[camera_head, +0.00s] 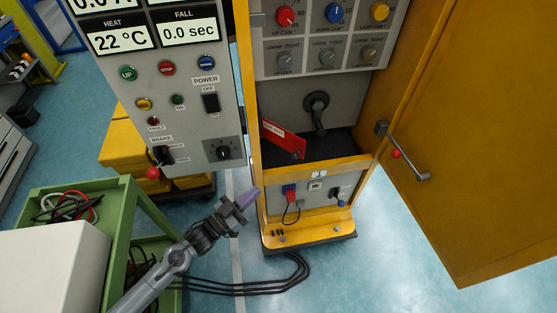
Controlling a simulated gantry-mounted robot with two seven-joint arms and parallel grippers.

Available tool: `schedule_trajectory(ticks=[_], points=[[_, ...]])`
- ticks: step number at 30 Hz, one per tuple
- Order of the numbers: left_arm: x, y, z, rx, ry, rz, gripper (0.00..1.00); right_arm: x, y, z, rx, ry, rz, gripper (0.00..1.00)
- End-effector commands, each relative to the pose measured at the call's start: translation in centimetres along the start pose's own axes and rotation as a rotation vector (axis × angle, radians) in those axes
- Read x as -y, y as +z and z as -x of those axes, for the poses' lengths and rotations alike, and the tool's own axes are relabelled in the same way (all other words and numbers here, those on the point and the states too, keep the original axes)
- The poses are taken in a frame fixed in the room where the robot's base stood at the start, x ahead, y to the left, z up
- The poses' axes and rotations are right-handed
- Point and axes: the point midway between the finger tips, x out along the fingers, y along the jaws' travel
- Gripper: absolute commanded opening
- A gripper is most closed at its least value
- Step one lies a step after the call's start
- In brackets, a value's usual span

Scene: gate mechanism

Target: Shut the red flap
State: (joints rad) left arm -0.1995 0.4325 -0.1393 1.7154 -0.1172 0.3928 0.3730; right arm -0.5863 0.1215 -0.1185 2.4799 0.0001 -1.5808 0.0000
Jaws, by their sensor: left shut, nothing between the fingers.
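The red flap (284,138) sits low in the open bay of the yellow cabinet, below the grey panel with the black crank handle. It is tilted, its right end lower than its left, and bears white lettering too small to read. I cannot tell how far open it stands. My left gripper (246,199) is shut and empty. It is in front of the cabinet's lower left edge, below and left of the flap and apart from it. My right gripper is not in view.
The yellow cabinet door (480,150) stands open at right, with a red-knobbed lever (410,165). A grey control panel (180,90) is at upper left. A green cart (150,210) with a white box (55,265) stands at lower left. Black cables (250,287) lie on the floor.

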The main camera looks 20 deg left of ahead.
Motion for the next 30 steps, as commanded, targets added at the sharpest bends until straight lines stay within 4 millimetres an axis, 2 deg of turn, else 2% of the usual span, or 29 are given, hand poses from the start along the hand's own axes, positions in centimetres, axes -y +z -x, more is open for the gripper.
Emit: schedule_trajectory(ticks=[4,8,21,30], points=[[0.0,0.4,-0.7,0.006,-0.004,0.004,0.00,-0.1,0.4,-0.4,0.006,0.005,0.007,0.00],[0.1,0.4,-2.6,0.003,-0.004,0.003,0.00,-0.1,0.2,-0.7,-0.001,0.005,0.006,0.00],[0.1,0.5,-10.4,0.003,-0.005,0.004,0.00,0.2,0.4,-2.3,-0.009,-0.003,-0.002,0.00],[0.1,0.4,-13.2,0.005,-0.006,0.004,0.00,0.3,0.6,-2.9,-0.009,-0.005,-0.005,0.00]])
